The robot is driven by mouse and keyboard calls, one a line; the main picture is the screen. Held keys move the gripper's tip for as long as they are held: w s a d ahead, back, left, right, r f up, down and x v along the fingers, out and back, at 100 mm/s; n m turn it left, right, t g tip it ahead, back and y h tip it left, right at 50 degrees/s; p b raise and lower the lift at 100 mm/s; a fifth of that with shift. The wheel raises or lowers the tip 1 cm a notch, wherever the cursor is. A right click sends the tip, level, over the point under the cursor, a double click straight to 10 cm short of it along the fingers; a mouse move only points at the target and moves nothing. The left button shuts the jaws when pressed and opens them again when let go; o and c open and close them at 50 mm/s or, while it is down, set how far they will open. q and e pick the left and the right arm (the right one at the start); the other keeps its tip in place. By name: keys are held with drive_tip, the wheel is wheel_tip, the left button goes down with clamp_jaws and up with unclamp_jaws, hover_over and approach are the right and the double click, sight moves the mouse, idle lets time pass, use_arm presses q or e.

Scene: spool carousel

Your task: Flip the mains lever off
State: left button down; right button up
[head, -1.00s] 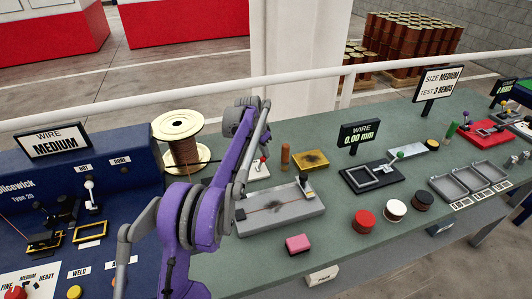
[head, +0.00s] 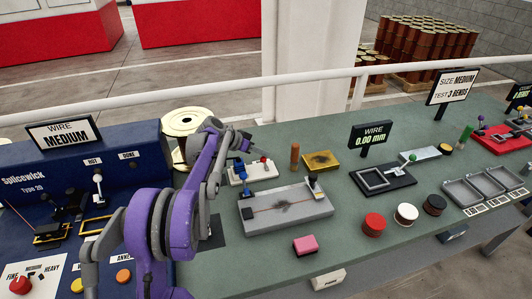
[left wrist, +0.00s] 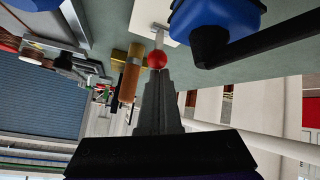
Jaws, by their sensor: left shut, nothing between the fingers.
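Two small levers stand on a white base (head: 262,176) on the green bench, one with a red knob (head: 264,159) and one with a blue part (head: 242,170). No lever carries a readable mains label, so I cannot tell for certain which is the mains lever. In the left wrist view, my left gripper (left wrist: 159,76) is shut and empty, its tips pointing at the red knob (left wrist: 157,60); whether they touch it is unclear. The blue part with a black arm (left wrist: 215,28) is beside it. My right gripper is not in view.
The blue Splicewick machine (head: 50,170) with its levers and lamps stands at the left. A spool (head: 187,123) is partly behind my arm.

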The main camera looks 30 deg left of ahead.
use_arm(q)
drive_tip(key=shift+r, duration=0.15)
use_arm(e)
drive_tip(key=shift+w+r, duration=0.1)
use_arm(q)
drive_tip(key=shift+w+r+p, duration=0.1)
drive_tip(key=shift+r+p, duration=0.5)
drive_tip(key=shift+r, duration=0.1)
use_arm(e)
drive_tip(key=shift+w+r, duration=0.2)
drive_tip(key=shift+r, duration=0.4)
